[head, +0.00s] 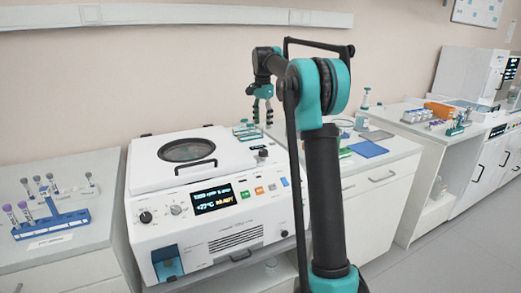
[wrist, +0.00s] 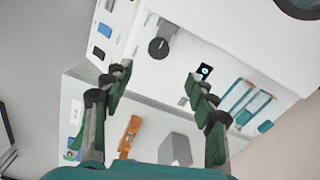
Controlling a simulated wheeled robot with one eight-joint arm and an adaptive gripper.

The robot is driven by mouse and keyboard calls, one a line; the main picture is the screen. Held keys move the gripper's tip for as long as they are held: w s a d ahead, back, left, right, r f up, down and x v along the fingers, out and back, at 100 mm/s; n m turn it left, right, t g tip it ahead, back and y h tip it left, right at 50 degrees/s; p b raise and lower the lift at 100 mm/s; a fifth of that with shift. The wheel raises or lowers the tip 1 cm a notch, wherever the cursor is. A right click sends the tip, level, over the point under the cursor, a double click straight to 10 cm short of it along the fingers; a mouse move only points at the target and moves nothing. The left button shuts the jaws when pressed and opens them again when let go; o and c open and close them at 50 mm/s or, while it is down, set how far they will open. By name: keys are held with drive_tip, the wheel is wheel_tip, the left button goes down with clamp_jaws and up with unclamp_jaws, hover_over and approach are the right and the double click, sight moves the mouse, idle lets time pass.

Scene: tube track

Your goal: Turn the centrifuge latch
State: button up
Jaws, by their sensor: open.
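The centrifuge (head: 215,240) is a white box with a closed lid (head: 150,178), a round dark window, a lit display and front knobs. A small dark knob, which looks like the latch (head: 262,153), sits on its top to the right of the lid. In the wrist view a black round knob on a grey base, likely the same latch (wrist: 159,48), shows on a white surface. My gripper (head: 263,118) hangs above the centrifuge's right rear side, fingers down. In the wrist view its fingers (wrist: 157,77) are apart with nothing between them; the knob lies beyond their tips.
A blue rack with tubes (head: 50,220) stands on the left counter. A blue pad (head: 369,148) lies on the right counter. My arm hides part of that counter.

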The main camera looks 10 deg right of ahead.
sight(263, 150)
wheel_tip(263, 150, down, 13)
drive_tip(key=shift+d+r, duration=0.1)
idle(0.3)
drive_tip(key=c, duration=1.2)
